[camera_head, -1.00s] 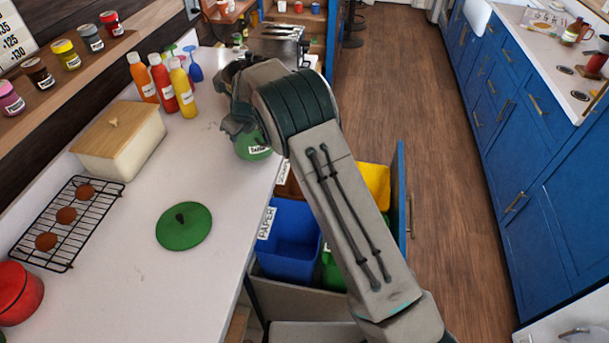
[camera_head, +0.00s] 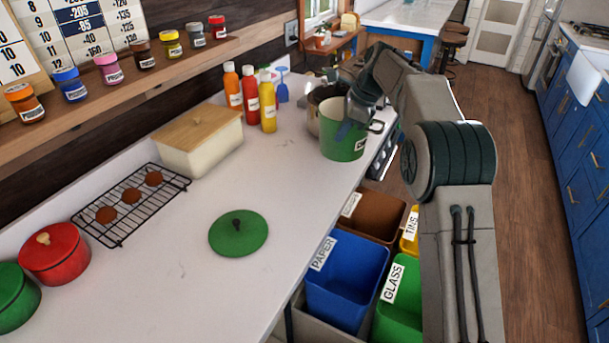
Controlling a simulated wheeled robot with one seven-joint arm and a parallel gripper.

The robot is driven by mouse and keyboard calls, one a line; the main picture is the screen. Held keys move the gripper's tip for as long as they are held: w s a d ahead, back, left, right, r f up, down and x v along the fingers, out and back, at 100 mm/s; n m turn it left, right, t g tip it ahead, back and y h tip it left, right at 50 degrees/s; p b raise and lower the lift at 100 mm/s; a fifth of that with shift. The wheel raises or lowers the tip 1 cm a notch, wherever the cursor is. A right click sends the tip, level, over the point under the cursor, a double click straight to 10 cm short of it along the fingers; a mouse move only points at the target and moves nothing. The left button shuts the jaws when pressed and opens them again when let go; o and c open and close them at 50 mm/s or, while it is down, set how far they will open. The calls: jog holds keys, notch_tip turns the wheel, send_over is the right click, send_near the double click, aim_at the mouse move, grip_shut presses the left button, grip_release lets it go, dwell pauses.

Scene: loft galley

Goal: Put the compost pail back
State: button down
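The compost pail (camera_head: 343,146) is a green, open-topped pail with a white label and a dark side handle. It is upright at the counter's right edge, past the bins; I cannot tell whether its base touches the counter. My gripper (camera_head: 352,124) is at its rim, with a blue-grey finger over the near wall, and appears shut on it. The far finger is hidden. A round green lid (camera_head: 238,234) with a dark knob lies flat on the white counter (camera_head: 190,290), nearer to me.
Below the counter edge are open bins: blue PAPER (camera_head: 345,272), green GLASS (camera_head: 398,310), brown (camera_head: 370,215) and yellow TINS (camera_head: 409,240). A metal pot (camera_head: 318,105) stands close behind the pail. Sauce bottles (camera_head: 250,97), a bread box (camera_head: 200,142) and a cooling rack (camera_head: 130,205) occupy the counter's left side.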

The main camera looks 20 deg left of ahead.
jog(key=a+f+p, duration=0.3)
jog(key=a+f, duration=0.7)
jog(key=a, duration=0.1)
jog(key=shift+a+f+p, duration=0.2)
jog(key=shift+f+p, duration=0.1)
jog(key=shift+p, duration=0.1)
jog(key=shift+f, duration=0.15)
jog(key=c, duration=1.6)
grip_release()
jog(key=shift+c, duration=0.2)
